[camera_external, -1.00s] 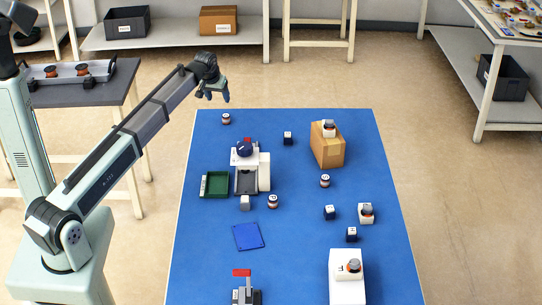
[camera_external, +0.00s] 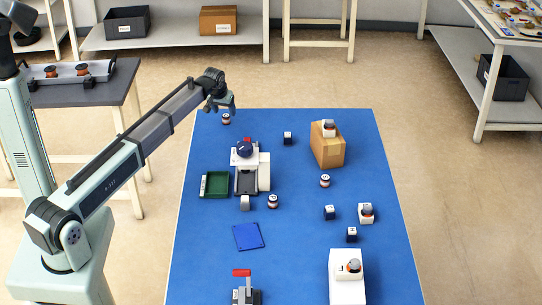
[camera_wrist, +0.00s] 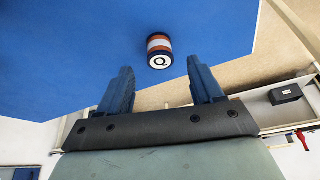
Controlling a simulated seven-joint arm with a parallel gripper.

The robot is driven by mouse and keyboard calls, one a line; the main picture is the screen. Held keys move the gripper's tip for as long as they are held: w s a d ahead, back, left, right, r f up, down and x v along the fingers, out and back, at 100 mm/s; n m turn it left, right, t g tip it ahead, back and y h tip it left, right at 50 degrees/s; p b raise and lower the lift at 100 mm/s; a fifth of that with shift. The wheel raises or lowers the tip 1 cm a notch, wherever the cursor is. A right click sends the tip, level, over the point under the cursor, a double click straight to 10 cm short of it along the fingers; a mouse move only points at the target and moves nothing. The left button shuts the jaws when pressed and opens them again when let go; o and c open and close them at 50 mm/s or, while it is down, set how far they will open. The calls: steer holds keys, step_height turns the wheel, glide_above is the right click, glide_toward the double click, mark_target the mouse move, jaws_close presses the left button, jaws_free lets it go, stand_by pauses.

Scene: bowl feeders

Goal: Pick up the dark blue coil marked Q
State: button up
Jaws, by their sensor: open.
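The coil marked Q (camera_wrist: 159,50) stands on the blue table in the wrist view. It has a white face with a black Q, a white band and reddish-brown and dark bands. In the external view a small coil (camera_external: 226,118) stands at the table's far left corner, just below my gripper (camera_external: 221,105). In the wrist view my gripper (camera_wrist: 162,72) is open and empty. The coil shows beyond the gap between its two fingers, apart from both.
Another coil (camera_external: 325,181) and several dark blue cubes stand farther right. The table around the near coil is clear.

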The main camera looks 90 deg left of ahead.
mark_target(226, 115)
steer(key=shift+x, duration=2.35)
steer(key=shift+c, duration=0.4)
steer(key=c, duration=1.1)
